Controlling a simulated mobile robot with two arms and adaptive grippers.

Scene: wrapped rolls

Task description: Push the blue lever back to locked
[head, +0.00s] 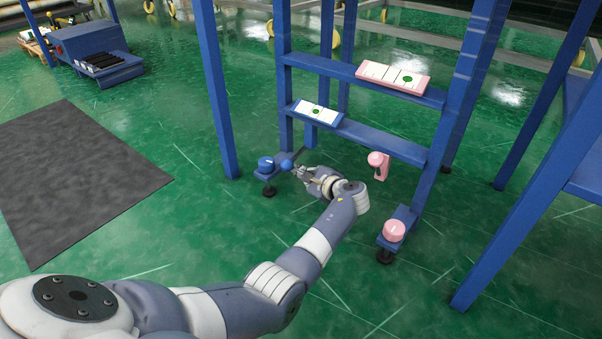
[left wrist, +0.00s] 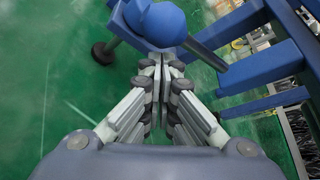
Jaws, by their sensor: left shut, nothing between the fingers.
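The blue lever's round knob (head: 286,164) is beside a blue round cap (head: 265,163) on the blue frame's left foot. In the left wrist view, the blue ball knob (left wrist: 165,22) is large at the top, just beyond my fingertips. My left gripper (head: 299,171) is at the right of the knob in the head view, very close to it. It is shut and empty, with its fingertips together in the left wrist view (left wrist: 165,68). I cannot tell whether the fingers touch the knob. My right gripper is not in view.
A pink lever (head: 378,161) and a pink cap (head: 393,231) are on the frame's right side. A blue-edged sign (head: 318,113) and a pink-edged sign (head: 393,76) sit on the crossbars. Blue posts (head: 215,90) stand close by.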

